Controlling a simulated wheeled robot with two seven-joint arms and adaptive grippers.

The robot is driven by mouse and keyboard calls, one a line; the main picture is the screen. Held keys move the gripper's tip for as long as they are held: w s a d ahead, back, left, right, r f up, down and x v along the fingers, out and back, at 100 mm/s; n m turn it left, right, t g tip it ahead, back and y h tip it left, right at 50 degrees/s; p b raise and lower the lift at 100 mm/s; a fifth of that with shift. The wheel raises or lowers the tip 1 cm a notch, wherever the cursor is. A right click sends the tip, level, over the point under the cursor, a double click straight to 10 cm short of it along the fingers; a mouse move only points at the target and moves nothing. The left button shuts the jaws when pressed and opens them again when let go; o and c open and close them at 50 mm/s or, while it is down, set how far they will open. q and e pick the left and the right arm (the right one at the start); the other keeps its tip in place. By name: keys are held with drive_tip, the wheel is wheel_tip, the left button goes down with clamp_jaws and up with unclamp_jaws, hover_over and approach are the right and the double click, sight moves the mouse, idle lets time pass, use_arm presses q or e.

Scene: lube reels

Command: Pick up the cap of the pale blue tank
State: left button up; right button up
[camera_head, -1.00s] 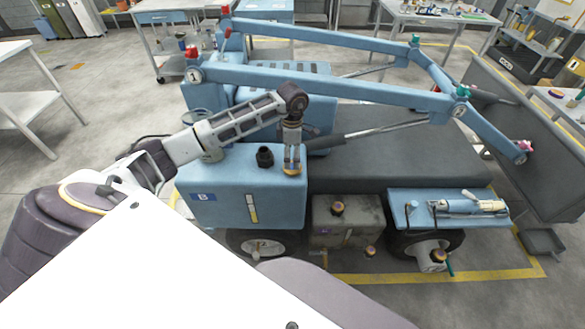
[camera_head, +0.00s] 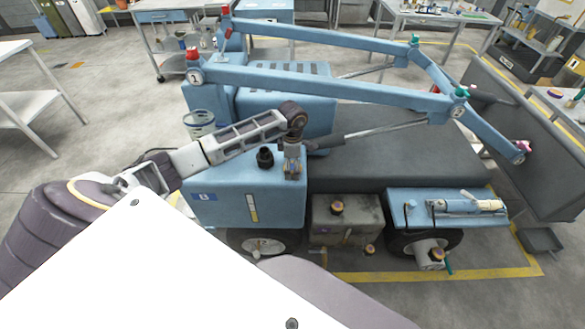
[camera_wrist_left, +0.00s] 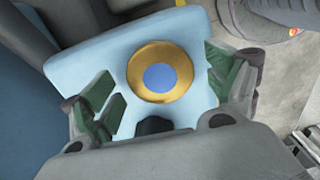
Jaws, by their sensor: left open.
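The pale blue tank (camera_head: 225,205) stands at the near left of the blue machine, with a label and a sight strip on its front. Its cap (camera_wrist_left: 133,73), a gold ring with a blue centre, shows in the left wrist view on the tank's flat top. In the head view my gripper hides most or all of the cap. My left gripper (camera_head: 291,174) points down over the right part of the tank top. In the wrist view its green-padded fingers (camera_wrist_left: 166,88) are open, one on each side of the cap, with gaps between. My right gripper is out of view.
A black fitting (camera_head: 265,157) stands on the tank top just left of my gripper. A blue lift beam (camera_head: 330,84) runs behind my arm. A grey box (camera_head: 347,213) sits right of the tank, and a bucket (camera_head: 199,121) stands behind it.

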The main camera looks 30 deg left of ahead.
sight(292, 167)
use_arm(q)
drive_tip(key=shift+c, duration=0.5)
drive_tip(key=c, duration=1.1)
drive_tip(key=shift+r, duration=0.1)
wheel_tip(292, 167, up, 10)
drive_tip(key=shift+f+b, duration=0.1)
drive_tip(key=shift+b, duration=0.65)
wheel_tip(292, 167, up, 3)
drive_tip(key=p, duration=0.2)
drive_tip(key=shift+a+f+p, duration=0.1)
drive_tip(key=shift+f+p, duration=0.1)
drive_tip(key=shift+p, duration=0.1)
